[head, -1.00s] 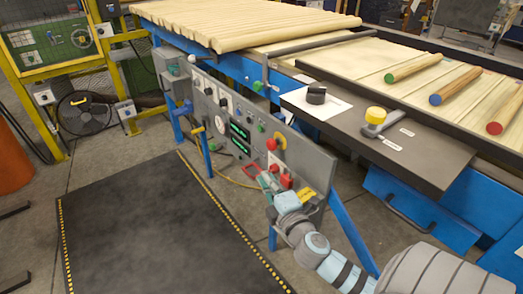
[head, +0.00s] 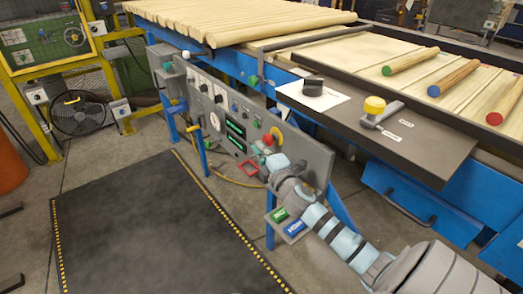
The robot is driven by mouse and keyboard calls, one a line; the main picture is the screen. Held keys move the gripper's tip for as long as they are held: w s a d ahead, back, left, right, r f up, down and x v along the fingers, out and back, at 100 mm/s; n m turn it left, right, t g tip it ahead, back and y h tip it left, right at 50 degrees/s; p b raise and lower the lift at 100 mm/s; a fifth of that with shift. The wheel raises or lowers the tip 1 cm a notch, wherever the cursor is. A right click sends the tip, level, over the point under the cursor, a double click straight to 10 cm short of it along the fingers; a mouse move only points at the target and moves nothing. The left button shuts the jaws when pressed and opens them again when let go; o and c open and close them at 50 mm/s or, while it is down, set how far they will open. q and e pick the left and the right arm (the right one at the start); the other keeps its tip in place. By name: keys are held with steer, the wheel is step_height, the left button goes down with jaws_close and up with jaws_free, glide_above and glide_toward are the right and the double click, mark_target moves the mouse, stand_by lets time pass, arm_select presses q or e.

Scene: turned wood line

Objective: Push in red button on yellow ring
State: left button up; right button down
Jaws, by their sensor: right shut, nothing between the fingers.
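The red button (head: 268,140) sits on a yellow ring (head: 278,133) near the right end of the grey control panel (head: 310,154). My right arm comes in from the lower right. My right gripper (head: 261,154) is shut and empty, in front of the panel just below the red button. I cannot tell whether its tips touch the panel or the button. The gripper and wrist hide the panel's lower right part. My left gripper is not in view.
The panel also bears green displays (head: 236,138), a red frame (head: 248,168) and several knobs. A green and blue button box (head: 287,222) is below my wrist. Above is a dark shelf (head: 420,148) with a black knob (head: 313,86) and yellow knob (head: 374,105). A dark mat (head: 150,230) lies clear.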

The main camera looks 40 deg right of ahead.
steer(key=shift+d, duration=0.1)
steer(key=shift+d, duration=0.9)
steer(key=s+a+p, duration=0.1)
steer(key=s+a, duration=0.5)
steer(key=s, duration=0.3)
steer(key=shift+s+a+p, duration=0.3)
steer(key=shift+s+a, duration=0.05)
